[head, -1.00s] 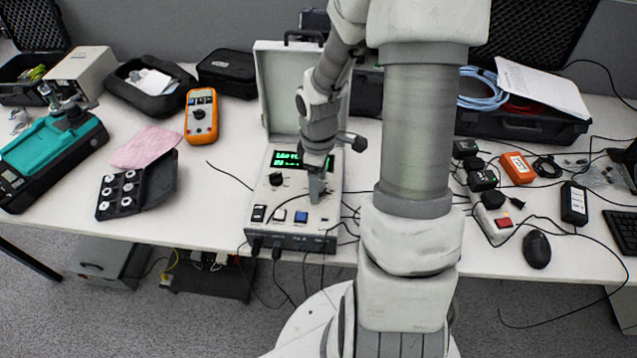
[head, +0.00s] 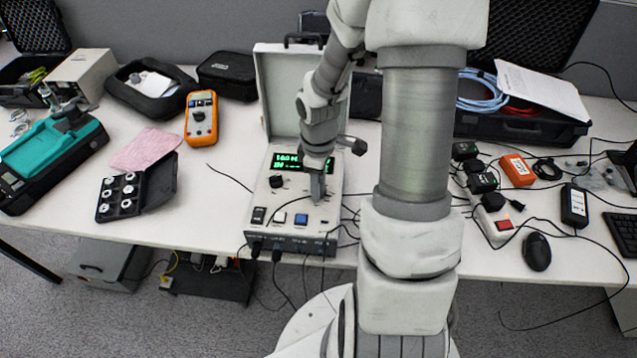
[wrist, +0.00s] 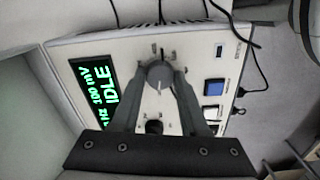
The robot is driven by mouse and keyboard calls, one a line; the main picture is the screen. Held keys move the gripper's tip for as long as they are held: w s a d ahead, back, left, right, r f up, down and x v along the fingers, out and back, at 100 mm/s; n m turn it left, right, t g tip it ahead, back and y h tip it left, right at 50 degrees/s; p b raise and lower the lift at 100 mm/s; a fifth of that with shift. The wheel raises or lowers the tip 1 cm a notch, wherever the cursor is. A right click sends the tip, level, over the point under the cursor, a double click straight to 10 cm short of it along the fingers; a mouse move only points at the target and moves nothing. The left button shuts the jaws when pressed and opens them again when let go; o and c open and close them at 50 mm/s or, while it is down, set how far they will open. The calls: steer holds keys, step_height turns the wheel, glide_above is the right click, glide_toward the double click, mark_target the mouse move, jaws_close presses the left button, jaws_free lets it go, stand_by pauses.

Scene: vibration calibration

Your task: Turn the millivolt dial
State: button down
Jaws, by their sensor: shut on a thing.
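The calibrator (head: 325,217) is a pale box with an open lid, standing at the table's front edge. Its panel has two dark dials. My gripper (head: 317,192) reaches down onto the right one, taken as the millivolt dial (wrist: 160,75). In the wrist view my gripper (wrist: 161,82) is shut on this round grey dial, one finger on each side. The other dial (head: 276,181) is free and also shows in the wrist view (wrist: 154,127). The green display (wrist: 98,92) reads IDLE and 100 mV. The dial labels are too small to read.
A blue button (head: 301,218) and a black rocker switch (head: 258,215) sit along the panel's front. An orange multimeter (head: 201,118) and a black case of small round parts (head: 120,197) lie to the left. Cables and a mouse (head: 537,251) lie to the right.

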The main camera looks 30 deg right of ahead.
steer(key=m+b, duration=0.1)
steer(key=m, duration=0.4)
steer(key=shift+m, duration=0.4)
steer(key=m, duration=1.1)
steer(key=shift+r+m, duration=0.1)
steer(key=shift+m, duration=0.3)
steer(key=m+p, duration=0.2)
steer(key=m, duration=0.3)
steer(key=shift+m, duration=0.3)
steer(key=shift+c, duration=2.1)
jaws_free()
